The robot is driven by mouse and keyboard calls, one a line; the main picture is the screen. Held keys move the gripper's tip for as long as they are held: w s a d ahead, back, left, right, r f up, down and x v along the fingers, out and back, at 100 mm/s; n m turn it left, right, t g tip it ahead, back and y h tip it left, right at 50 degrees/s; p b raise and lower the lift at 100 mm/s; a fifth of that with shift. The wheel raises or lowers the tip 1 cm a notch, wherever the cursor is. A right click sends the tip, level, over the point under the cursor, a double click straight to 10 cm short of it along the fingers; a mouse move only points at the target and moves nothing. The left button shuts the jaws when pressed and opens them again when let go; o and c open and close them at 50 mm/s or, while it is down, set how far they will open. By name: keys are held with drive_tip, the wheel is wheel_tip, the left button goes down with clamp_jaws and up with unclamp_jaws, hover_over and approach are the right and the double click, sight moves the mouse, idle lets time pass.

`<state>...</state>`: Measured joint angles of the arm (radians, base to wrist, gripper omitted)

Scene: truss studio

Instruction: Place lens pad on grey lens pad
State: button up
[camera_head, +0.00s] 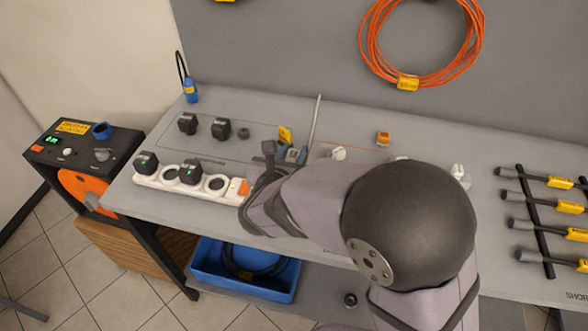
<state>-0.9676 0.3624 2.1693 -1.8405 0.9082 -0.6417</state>
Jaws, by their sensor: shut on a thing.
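My gripper (270,156) is low over the left-middle of the grey bench, with my arm reaching in from the lower right. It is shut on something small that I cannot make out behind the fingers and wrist. I cannot clearly pick out the lens pad or the grey lens pad. A small dark grey round piece (244,133) lies left of the gripper.
A white power strip (217,185) with black plugs is left of my gripper, with two black adapters (188,123) behind. A thin pale rod (313,125) stands beside the gripper. An orange block (383,138) and yellow-tagged cables (545,228) are to the right.

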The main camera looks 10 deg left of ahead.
drive_tip(key=shift+f, duration=2.85)
drive_tip(key=shift+f, duration=0.2)
drive_tip(key=o, duration=1)
drive_tip(key=shift+o, duration=0.2)
drive_tip(key=shift+r, duration=0.2)
drive_tip(key=shift+s+r, duration=0.1)
drive_tip(key=v, duration=1.1)
drive_tip(key=shift+s+b, duration=0.35)
drive_tip(key=shift+s, duration=0.05)
